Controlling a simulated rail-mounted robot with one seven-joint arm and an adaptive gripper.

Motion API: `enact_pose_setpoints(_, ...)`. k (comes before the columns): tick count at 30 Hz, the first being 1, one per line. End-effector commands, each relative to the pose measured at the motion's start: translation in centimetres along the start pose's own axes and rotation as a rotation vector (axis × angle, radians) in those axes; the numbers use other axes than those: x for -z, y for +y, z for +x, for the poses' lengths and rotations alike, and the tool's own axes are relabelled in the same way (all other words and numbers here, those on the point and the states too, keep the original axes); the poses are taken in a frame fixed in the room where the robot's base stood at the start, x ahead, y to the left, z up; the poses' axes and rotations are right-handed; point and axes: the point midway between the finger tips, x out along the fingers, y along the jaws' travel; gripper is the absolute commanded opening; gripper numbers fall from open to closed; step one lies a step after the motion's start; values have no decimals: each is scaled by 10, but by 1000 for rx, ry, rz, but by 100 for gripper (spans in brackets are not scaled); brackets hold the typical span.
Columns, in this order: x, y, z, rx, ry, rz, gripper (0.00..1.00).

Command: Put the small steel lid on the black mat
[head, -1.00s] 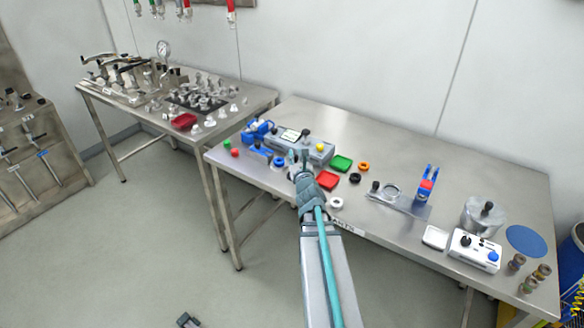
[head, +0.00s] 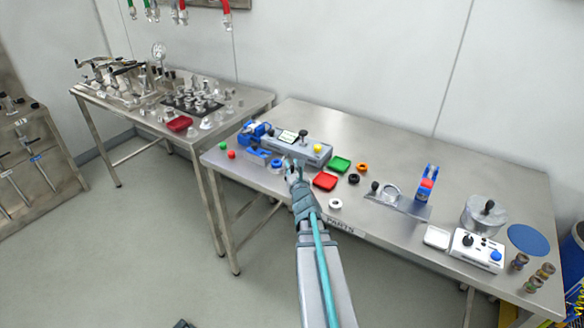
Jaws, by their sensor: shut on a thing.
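My gripper (head: 292,168) is over the front part of the right steel table, close to a blue ring (head: 277,163). It is shut on a small grey thing, too small and too covered by the fingers to make out its shape. I cannot tell if it is the small steel lid. The black mat (head: 176,106) lies on the left steel table, largely covered by several small steel fittings. My gripper is well to the right of the mat, apart from it.
A red tray (head: 325,181) and a green tray (head: 340,164) are right of my gripper. A grey device (head: 302,150) stands behind it. A gap separates the two tables. A red tray (head: 179,124) sits before the mat. A steel pot (head: 482,214) stands far right.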

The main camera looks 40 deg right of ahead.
Motion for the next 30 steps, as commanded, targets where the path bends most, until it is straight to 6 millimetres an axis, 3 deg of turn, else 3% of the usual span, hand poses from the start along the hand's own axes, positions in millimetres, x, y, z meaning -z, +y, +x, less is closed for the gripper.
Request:
enact_pose_setpoints(20,10,0,0,0,-1,0,0)
enact_pose_setpoints(21,10,0,0,0,0,0,21)
enact_pose_setpoints(25,10,0,0,0,0,0,42)
enact_pose_setpoints(30,10,0,0,0,0,0,42)
